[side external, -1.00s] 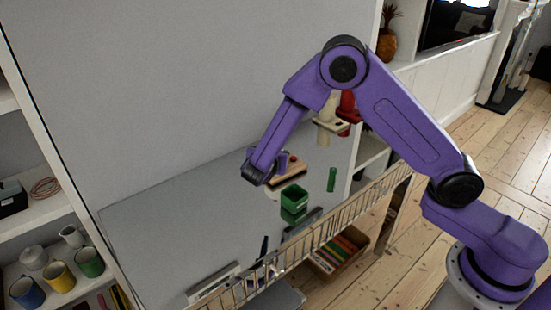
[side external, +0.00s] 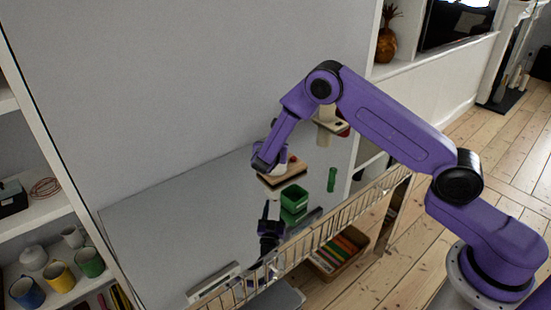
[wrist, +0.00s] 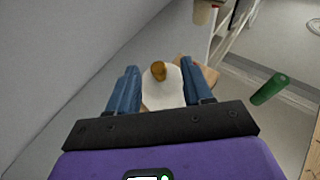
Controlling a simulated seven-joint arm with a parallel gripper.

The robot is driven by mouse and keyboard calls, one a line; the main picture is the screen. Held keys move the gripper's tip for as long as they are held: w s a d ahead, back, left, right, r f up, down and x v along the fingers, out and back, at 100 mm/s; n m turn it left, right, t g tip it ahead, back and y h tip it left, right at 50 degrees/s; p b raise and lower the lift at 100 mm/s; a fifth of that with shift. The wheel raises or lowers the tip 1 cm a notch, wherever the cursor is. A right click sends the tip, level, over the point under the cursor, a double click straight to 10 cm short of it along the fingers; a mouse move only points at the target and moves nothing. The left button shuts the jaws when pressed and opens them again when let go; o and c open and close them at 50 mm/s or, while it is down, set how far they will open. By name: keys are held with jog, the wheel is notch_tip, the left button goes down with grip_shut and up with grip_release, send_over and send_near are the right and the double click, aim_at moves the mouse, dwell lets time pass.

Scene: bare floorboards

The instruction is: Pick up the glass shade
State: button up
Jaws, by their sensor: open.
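The glass shade (wrist: 166,92) shows in the wrist view as a white, rounded form with a brown-gold top. It lies between the two blue fingers of my open gripper (wrist: 160,68), with no clear grip on it. In the side view my gripper (side external: 268,164) is low over the grey shelf top, beside a tan wooden board (side external: 286,177). A small pale part of the shade (side external: 281,156) shows behind the gripper; the rest is hidden. I cannot tell whether the shade stands on the board or whether the fingers touch it.
A wire rail (side external: 325,230) runs along the front edge. A tall wall rises behind. The left part of the reflective top is clear.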

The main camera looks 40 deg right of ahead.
jog(key=shift+f+x, duration=0.2)
jog(key=shift+x, duration=2.45)
jog(key=shift+a, duration=0.15)
grip_shut()
